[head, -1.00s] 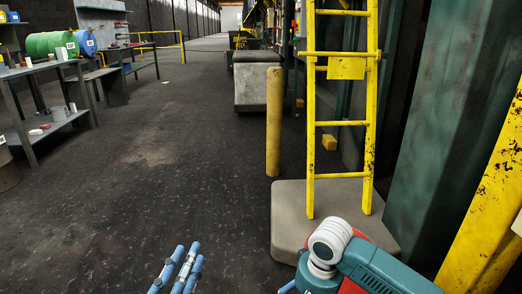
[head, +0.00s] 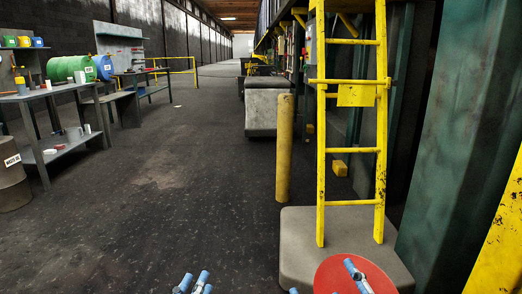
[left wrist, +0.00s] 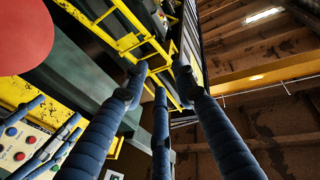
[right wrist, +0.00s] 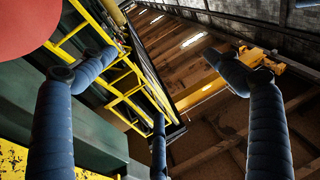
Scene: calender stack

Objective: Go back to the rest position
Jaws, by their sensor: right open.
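My left gripper (head: 192,285) shows at the bottom edge of the head view, only as blue finger ends. In the left wrist view its long dark-blue fingers (left wrist: 158,80) lean toward each other with a gap and nothing between them; how far they are closed is unclear. My right gripper's fingers (right wrist: 150,75) are spread wide and empty in the right wrist view. A blue finger piece also shows at the bottom right of the head view, in front of a red disc (head: 335,278). The rest of both hands is out of the head view.
A yellow ladder (head: 320,130) stands on a grey block (head: 300,255) ahead right, with a yellow post (head: 284,150) beside it. Workbenches (head: 60,95) line the left, near a barrel (head: 12,180). The dark floor (head: 180,200) between is clear. A button panel (left wrist: 25,145) shows in the left wrist view.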

